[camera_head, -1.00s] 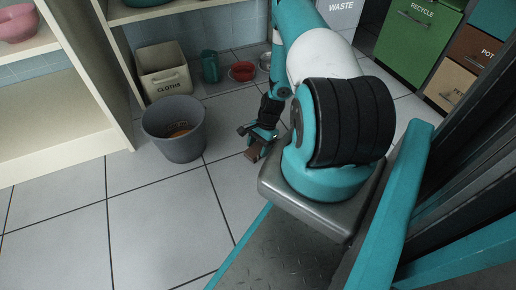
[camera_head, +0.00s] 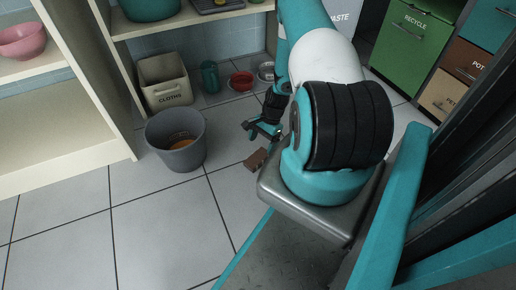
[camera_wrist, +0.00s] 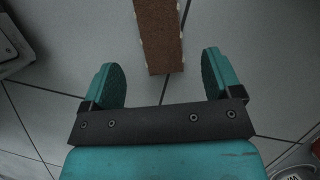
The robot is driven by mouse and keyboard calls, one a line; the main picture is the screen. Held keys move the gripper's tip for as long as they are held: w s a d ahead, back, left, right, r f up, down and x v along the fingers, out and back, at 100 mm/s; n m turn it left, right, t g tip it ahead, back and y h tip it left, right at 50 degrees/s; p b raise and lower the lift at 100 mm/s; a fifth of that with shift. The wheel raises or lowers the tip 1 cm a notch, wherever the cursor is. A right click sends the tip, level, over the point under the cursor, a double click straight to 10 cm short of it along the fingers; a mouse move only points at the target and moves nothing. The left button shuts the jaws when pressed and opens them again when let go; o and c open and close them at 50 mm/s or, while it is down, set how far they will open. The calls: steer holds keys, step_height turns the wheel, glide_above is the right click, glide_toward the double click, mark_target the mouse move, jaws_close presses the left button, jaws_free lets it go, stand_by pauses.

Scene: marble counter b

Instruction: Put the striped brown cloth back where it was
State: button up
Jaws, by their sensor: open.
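A small brown cloth (camera_head: 256,159) appears to lie on the grey tiled floor, right of the grey bucket. In the wrist view the brown cloth (camera_wrist: 160,36) is a narrow strip with pale marks along its edges; its far end is cut off by the frame. My gripper (camera_head: 262,131) is open, with a visible gap to the cloth in the head view. In the wrist view my gripper (camera_wrist: 161,64) has its fingers spread, and the cloth's near end lies between and beyond their tips. A beige bin labelled CLOTHS (camera_head: 166,95) stands behind the bucket.
The grey bucket (camera_head: 170,157) holds something orange. A teal container (camera_head: 210,77), a red bowl (camera_head: 241,81) and a metal bowl (camera_head: 266,72) stand under the shelf at the back. Shelving (camera_head: 60,165) is at the left. The floor at front left is clear.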

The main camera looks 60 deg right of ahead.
steer(key=p+v, duration=0.2)
steer(key=v, duration=0.3)
steer(key=shift+r, duration=0.2)
steer(key=w+a+r+n, duration=0.4)
steer(key=w+a+r, duration=0.15)
steer(key=r, duration=0.45)
steer(key=w+a+r+n, duration=0.4)
steer(key=w+a+r, duration=0.15)
steer(key=r, duration=0.35)
steer(key=a+r+n, duration=0.6)
steer(key=a+r, duration=0.4)
steer(key=a, duration=0.1)
steer(key=s+a+r+n, duration=0.5)
steer(key=s+a+r, duration=0.1)
steer(key=a+r, duration=0.25)
steer(key=s+a+r+n, duration=0.3)
steer(key=s+a+n, duration=0.1)
steer(key=s, duration=0.3)
steer(key=s+a+r+n, duration=0.3)
steer(key=s+a+n, duration=0.1)
steer(key=s, duration=0.3)
steer(key=shift+a+g, duration=0.4)
steer(key=shift+a, duration=0.3)
steer(key=shift+s, duration=0.15)
step_height(320, 180, up, 51)
steer(key=p, duration=5.1)
